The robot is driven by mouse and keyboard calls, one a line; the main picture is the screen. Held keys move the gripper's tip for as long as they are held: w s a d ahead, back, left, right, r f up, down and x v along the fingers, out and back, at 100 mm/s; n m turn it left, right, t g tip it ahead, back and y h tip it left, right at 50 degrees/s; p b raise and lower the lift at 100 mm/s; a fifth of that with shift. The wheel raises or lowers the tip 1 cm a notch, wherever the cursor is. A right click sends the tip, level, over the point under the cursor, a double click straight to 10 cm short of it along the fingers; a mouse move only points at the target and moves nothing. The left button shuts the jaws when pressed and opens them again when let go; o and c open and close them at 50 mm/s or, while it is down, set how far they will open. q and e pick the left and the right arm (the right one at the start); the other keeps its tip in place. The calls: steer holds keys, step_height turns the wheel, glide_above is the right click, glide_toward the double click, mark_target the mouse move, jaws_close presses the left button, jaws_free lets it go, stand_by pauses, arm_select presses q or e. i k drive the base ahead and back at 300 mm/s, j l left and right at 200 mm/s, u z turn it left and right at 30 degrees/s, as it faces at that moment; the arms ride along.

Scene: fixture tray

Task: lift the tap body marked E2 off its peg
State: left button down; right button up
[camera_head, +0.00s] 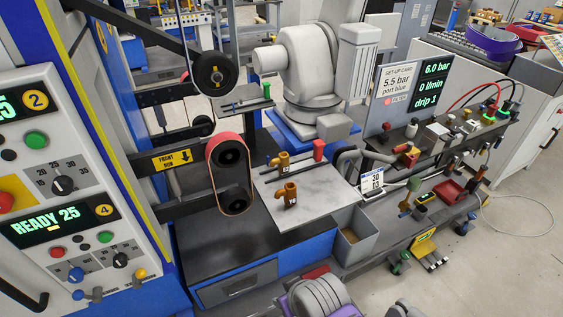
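Two brass-brown tap bodies stand on a pale grey fixture tray (322,205) in the middle of the head view. The nearer tap body (290,192) stands toward the tray's front left and has a small light mark low on it. The farther tap body (283,161) stands near the tray's back edge. The marks are too small to read, so I cannot tell which one is E2. Any pegs under them are hidden by the bodies. Neither of my grippers can be made out in this view.
A red upright piece (318,150) stands at the tray's back right. Left of the tray is a belt grinder (231,165). A grey open bin (358,236) adjoins the tray's right side. A crowded bench (440,135) with a pressure display (433,84) lies farther right.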

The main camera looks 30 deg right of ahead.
mark_target(283, 160)
steer(key=u, duration=0.4)
steer(key=l+u, duration=0.35)
steer(key=l, duration=0.15)
steer(key=l+u, duration=0.35)
steer(key=l, duration=0.2)
steer(key=k+l, duration=0.1)
steer(key=l, duration=0.5)
steer(key=l+u, duration=0.1)
steer(key=l, duration=0.5)
steer(key=k, duration=0.05)
